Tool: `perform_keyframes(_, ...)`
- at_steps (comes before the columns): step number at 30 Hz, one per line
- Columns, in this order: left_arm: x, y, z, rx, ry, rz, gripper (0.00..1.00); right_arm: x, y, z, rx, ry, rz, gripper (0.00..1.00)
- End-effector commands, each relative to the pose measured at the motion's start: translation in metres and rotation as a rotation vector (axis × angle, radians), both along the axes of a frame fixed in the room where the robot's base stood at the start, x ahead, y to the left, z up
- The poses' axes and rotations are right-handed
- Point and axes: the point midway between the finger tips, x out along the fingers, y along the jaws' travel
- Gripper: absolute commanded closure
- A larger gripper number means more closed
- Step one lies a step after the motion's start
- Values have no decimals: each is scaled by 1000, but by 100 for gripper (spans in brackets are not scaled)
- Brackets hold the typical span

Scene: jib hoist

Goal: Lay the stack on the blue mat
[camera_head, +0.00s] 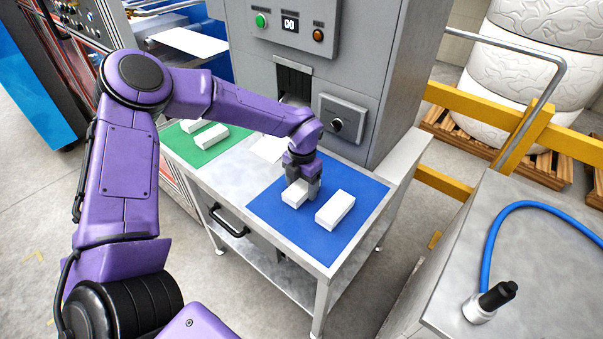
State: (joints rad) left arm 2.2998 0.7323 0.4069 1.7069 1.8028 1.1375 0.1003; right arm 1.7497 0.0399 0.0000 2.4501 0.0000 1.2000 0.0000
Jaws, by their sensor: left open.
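The blue mat (277,217) covers the right part of a metal table. Two white blocks lie on it: a left block (294,195) and a right block (335,209), apart from each other. I cannot tell which white block is the stack. My left gripper (304,187) is open, pointing down at the left block, with its fingers at the block's far end; they hide part of it. The green mat (180,148) at the table's left holds two more white blocks, a rear one (194,125) and a front one (212,136). My right gripper is out of view.
A grey machine cabinet (388,70) with buttons and a slot stands behind the table. A white piece (268,148) lies before the slot. At right are a yellow rail (477,110) and a metal bench with a blue hose (488,250). The table's bare middle (235,172) is clear.

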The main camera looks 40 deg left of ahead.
Motion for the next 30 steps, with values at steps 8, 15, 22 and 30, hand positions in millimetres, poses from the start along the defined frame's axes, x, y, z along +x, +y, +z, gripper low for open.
perform_keyframes(8, -4, 0, 65, -3, 7, 0, 15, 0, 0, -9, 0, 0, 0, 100)
perform_keyframes(15, -2, 0, 114, -1, 7, -2, 15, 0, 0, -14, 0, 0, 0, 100)
perform_keyframes(22, -2, -2, 124, -2, 8, -5, 15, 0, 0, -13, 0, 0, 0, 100)
perform_keyframes(30, -1, -2, 124, -2, 7, -4, 15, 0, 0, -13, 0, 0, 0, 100)
